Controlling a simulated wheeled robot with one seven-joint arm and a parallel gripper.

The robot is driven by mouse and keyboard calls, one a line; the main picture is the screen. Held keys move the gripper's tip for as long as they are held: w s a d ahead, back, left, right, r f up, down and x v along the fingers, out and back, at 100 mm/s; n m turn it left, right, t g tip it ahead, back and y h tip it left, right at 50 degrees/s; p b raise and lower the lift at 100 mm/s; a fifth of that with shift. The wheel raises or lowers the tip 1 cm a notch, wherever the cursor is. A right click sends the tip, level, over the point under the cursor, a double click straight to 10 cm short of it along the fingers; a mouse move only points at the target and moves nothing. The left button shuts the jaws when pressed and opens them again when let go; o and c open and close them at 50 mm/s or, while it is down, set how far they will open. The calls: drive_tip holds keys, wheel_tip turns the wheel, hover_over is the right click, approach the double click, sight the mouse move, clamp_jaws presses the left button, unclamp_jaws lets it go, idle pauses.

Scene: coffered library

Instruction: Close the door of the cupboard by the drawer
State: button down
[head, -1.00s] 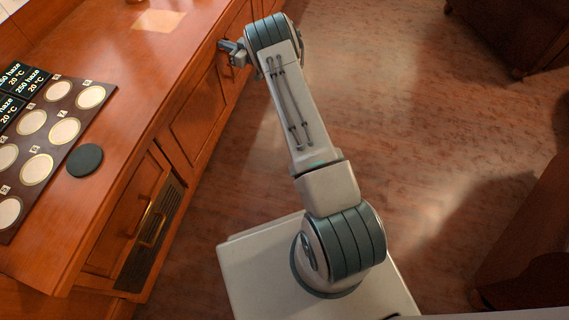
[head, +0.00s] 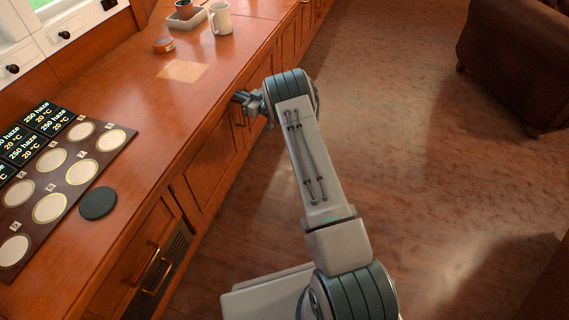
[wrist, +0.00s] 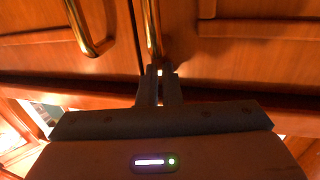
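In the head view the wooden counter's front has panelled cupboard doors (head: 212,168), and they look flush or nearly so. My gripper (head: 243,98) is at this front, just below the counter edge, with the fingertips largely hidden. In the wrist view two cupboard doors sit side by side with a thin dark seam, a left door (wrist: 40,60) and a right door (wrist: 240,55). Each has a brass handle, the left one (wrist: 88,35) and the right one (wrist: 152,30). My fingers (wrist: 160,75) are close together at the right handle's lower end; whether they grip it is unclear.
The counter (head: 150,110) carries a hob panel (head: 75,175), a dark round disc (head: 98,203), a white mug (head: 220,18) and a small round tin (head: 163,45). A brass-handled front with a grille (head: 170,262) is nearer me. A brown sofa (head: 515,55) stands right; the floor between is clear.

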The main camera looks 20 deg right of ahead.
drive_tip(key=s+d+p, duration=0.4)
drive_tip(key=s+d, duration=0.4)
drive_tip(key=d, duration=0.4)
drive_tip(key=w+d+r+m+t+h+p, duration=0.2)
drive_tip(key=r+h+p, duration=0.45)
drive_tip(key=r, duration=1.25)
drive_tip(key=s+r+m+g+h+p, duration=0.25)
drive_tip(key=r+p, duration=0.25)
drive_tip(key=r, duration=0.4)
drive_tip(key=s+r+m+g+h+p, duration=0.1)
drive_tip(key=s+r+m+h+p, duration=0.2)
drive_tip(key=r, duration=0.6)
drive_tip(key=s+a+r+g+h+p, duration=0.15)
drive_tip(key=s+r+g+p, duration=0.25)
drive_tip(key=s+r+p, duration=0.75)
drive_tip(key=s+a+r+g+p, duration=0.1)
drive_tip(key=s+a+r+p, duration=0.1)
drive_tip(key=s, duration=0.7)
drive_tip(key=s+a+r+g+y+p, duration=0.1)
drive_tip(key=s+a+r+g+p, duration=0.1)
drive_tip(key=s, duration=0.8)
drive_tip(key=s+a+r+g+y+p, duration=0.1)
drive_tip(key=s+a+r, duration=0.3)
drive_tip(key=s, duration=0.5)
drive_tip(key=shift+s+r+m+g+p, duration=0.25)
drive_tip(key=shift+s+m+g+p, duration=0.1)
drive_tip(key=shift+g+p, duration=0.4)
